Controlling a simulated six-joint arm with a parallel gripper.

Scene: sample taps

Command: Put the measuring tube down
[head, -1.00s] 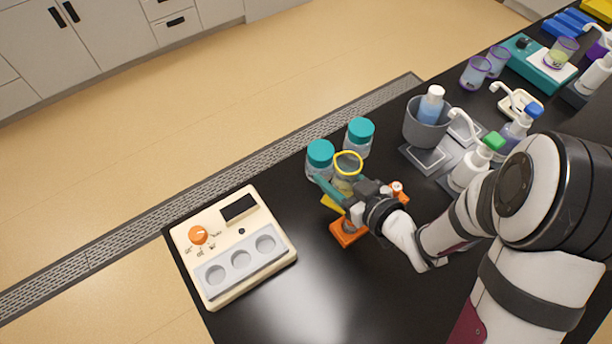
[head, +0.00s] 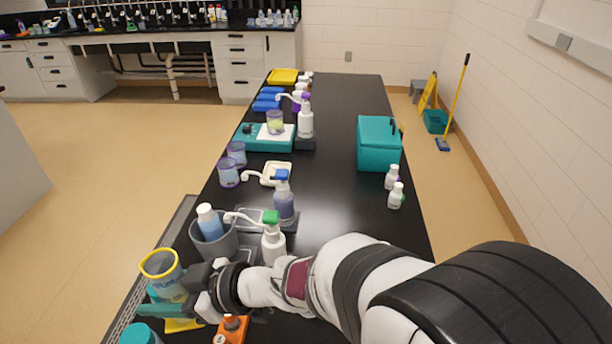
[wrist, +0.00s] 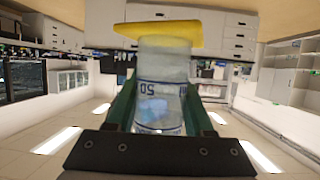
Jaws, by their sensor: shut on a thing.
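The measuring tube (head: 172,284) is a clear cylinder with a yellow top ring and a yellow foot, at the lower left of the head view. My gripper (head: 172,302) is shut on its body, one green finger on each side. The tube stands about upright. In the wrist view, which is upside down, the tube (wrist: 160,90) sits between the fingers (wrist: 158,112), with its printed scale showing and its yellow foot at the top. I cannot tell whether the foot touches the black bench (head: 335,190).
A teal-capped jar (head: 140,334) is close to the tube. An orange item (head: 232,328) lies beside my gripper. A grey beaker with a bottle (head: 215,240) and pump bottles (head: 273,245) stand just beyond. A teal box (head: 378,142) is farther right; the bench middle is clear.

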